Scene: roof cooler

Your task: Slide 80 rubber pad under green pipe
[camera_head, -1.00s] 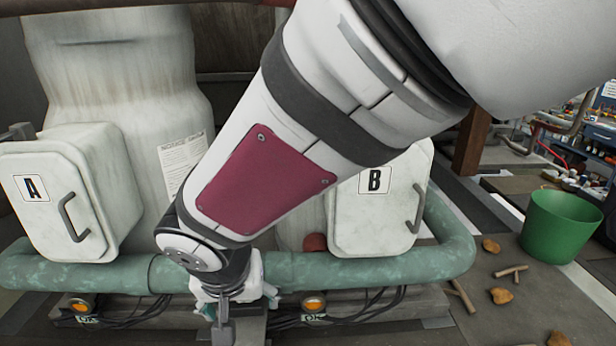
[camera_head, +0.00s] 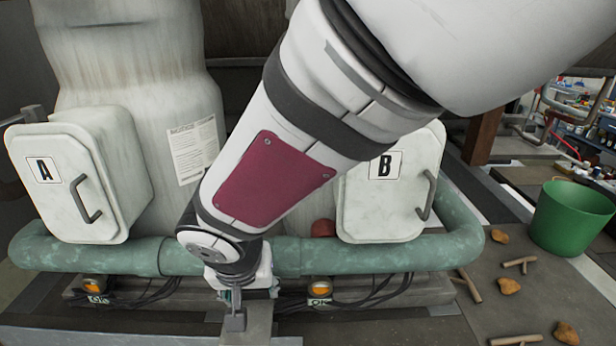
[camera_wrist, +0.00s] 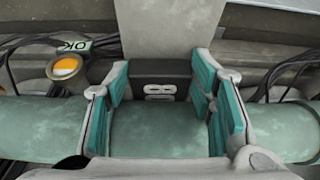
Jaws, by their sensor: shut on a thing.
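The green pipe (camera_head: 375,258) runs across the front of the machine, low down, and shows under my gripper in the wrist view (camera_wrist: 160,130). The 80 rubber pad (camera_wrist: 160,88) is a black block with its number upside down in the wrist view. It sits between my fingertips at the pipe's edge, on the side away from the wrist. My gripper (camera_wrist: 160,82), with teal finger pads, is shut on the pad's two sides. In the head view my gripper (camera_head: 240,285) is in front of the pipe, and I cannot make out the pad there.
A pale grey beam (camera_wrist: 168,30) lies just beyond the pad. Orange lamps with OK tags and black cables flank it, one lamp (camera_wrist: 65,67) at left. White boxes A (camera_head: 75,185) and B (camera_head: 395,190) stand above the pipe. A green bucket (camera_head: 572,220) stands at right.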

